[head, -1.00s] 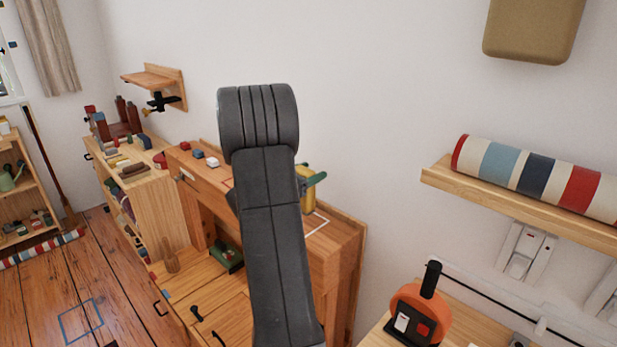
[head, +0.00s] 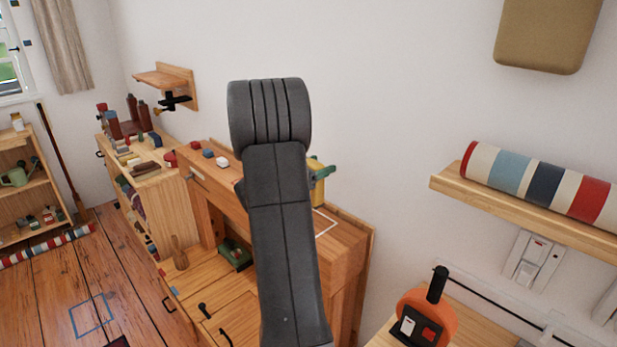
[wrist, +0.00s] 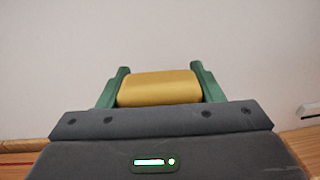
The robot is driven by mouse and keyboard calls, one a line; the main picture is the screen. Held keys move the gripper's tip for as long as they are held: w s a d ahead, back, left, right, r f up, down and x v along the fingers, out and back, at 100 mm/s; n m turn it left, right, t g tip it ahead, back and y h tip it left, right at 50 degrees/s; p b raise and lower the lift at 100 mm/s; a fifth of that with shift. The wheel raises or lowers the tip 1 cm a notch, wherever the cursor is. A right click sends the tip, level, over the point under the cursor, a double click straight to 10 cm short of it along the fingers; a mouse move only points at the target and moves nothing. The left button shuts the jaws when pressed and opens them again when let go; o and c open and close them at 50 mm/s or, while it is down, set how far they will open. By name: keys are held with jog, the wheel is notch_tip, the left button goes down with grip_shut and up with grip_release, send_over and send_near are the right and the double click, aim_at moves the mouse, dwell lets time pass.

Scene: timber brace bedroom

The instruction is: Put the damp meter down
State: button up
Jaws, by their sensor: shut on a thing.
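The damp meter (wrist: 158,88) is a yellow block with rounded edges, held between the green fingers of my gripper (wrist: 160,76) in the wrist view. My gripper is shut on it. In the head view, only a strip of the yellow meter (head: 317,192) and a green finger (head: 325,173) show past my dark arm, which hides the rest. They appear over the wooden desk (head: 345,250), near a white outline (head: 326,224) on its top. I cannot tell whether the meter touches the desk.
Small red, blue and white blocks (head: 209,154) stand on the desk's left end. A low bookcase (head: 165,190) with several items is further left. A striped roll (head: 540,183) lies on a wall shelf at right. An orange device (head: 427,318) stands at lower right.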

notch_tip(320, 180, up, 3)
jog(key=b, duration=0.3)
jog(key=shift+f+n+t+y, duration=0.15)
jog(key=shift+n+t+y, duration=0.15)
jog(key=shift+t, duration=0.1)
jog(key=shift+f+p, duration=0.45)
jog(key=shift+f, duration=4.35)
jog(key=o, duration=1)
jog(key=shift+r+p, duration=0.25)
jog(key=shift+p, duration=0.05)
jog(key=b+v, duration=0.2)
jog(key=v, duration=1)
jog(key=shift+b, duration=0.3)
